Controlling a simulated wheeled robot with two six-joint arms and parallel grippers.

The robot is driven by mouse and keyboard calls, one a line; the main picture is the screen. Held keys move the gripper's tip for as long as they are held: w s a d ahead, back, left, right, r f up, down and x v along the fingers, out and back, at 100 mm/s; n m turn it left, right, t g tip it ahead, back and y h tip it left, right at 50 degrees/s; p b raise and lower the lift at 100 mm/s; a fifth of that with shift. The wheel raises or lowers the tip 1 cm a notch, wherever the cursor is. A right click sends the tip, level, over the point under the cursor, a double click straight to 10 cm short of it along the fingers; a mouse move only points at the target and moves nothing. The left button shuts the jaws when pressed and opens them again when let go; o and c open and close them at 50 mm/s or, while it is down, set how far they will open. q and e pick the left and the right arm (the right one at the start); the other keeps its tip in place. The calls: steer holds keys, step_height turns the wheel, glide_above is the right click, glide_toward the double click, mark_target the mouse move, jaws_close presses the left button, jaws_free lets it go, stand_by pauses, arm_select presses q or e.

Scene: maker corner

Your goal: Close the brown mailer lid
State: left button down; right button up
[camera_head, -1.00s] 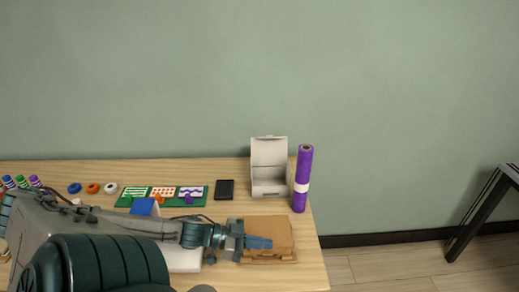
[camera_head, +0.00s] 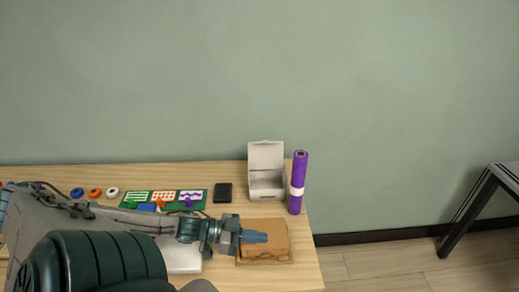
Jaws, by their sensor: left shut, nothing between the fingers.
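The brown mailer (camera_head: 266,247) is a low cardboard box near the front right of the table. Its top looks flat, with its lid down over the body; a thin edge shows along its right and front sides. My left gripper (camera_head: 254,237) is shut and empty, with its blue fingers over the left part of the mailer's top. I cannot tell whether the fingertips touch the lid. My arm hides part of the mailer's left side. My right gripper is not in view.
A white box (camera_head: 266,183) stands with its lid up at the back right, next to a purple roll (camera_head: 298,182). A black flat item (camera_head: 223,193) and a green board (camera_head: 163,199) lie to its left. Tape rolls (camera_head: 94,193) lie farther left. The table's right edge is close to the mailer.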

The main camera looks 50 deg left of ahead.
arm_select(q)
steer(key=p+v, duration=0.6)
steer(key=v, duration=0.3)
steer(key=shift+s+f, duration=0.15)
steer(key=shift+s, duration=0.05)
